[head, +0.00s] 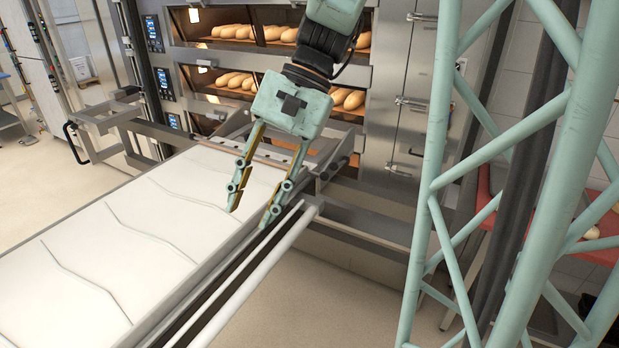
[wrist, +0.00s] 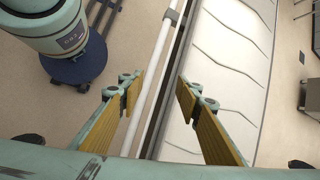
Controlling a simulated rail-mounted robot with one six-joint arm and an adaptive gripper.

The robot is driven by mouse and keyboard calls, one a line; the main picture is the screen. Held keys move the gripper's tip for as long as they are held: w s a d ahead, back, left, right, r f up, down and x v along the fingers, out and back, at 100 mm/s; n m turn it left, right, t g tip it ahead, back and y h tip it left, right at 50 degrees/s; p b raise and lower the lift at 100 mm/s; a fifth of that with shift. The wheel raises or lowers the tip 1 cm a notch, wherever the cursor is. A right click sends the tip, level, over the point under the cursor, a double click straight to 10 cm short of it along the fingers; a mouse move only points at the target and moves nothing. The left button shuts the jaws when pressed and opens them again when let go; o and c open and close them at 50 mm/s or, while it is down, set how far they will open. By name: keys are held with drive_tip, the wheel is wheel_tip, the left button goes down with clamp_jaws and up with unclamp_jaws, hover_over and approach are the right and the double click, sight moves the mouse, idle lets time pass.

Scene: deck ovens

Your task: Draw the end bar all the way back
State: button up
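The loader's white belt (head: 130,235) slopes from the front left up to the oven face, with several wavy creases across it. A long pale round bar (head: 255,275) runs along its right side; I cannot tell whether this is the end bar. My gripper (head: 250,213) is open and empty, fingers pointing down over the belt's right edge. In the wrist view the pale bar (wrist: 153,75) and the dark belt-side rail pass between the open fingers (wrist: 158,85), apparently below them. A grey clamp (wrist: 172,16) sits on the rail at the top. No finger visibly touches the bar.
The deck oven (head: 268,55) stands behind, with loaves (head: 235,80) behind its glass doors. A metal side frame with a dark handle (head: 75,143) stands left of the belt. A red table (head: 590,235) is at the far right. The floor (head: 330,300) right of the loader is clear.

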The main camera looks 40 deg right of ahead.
drive_tip(key=w+d+f+m+t+y, duration=0.2)
drive_tip(key=w+d+f+m+y, duration=0.2)
drive_tip(key=w+d+m, duration=0.35)
drive_tip(key=m+t+b, duration=0.1)
drive_tip(key=m+t, duration=1.2)
drive_tip(key=m, duration=0.1)
approach(324, 176)
drive_tip(key=s+d, duration=0.2)
drive_tip(key=shift+s+d+f+n+h, duration=0.2)
drive_tip(key=shift+s+d+n+h, duration=0.1)
drive_tip(key=shift+d+h, duration=0.1)
drive_tip(key=shift+w, duration=0.1)
drive_tip(key=shift+b+x, duration=0.75)
drive_tip(key=shift+x, duration=6.15)
clamp_jaws()
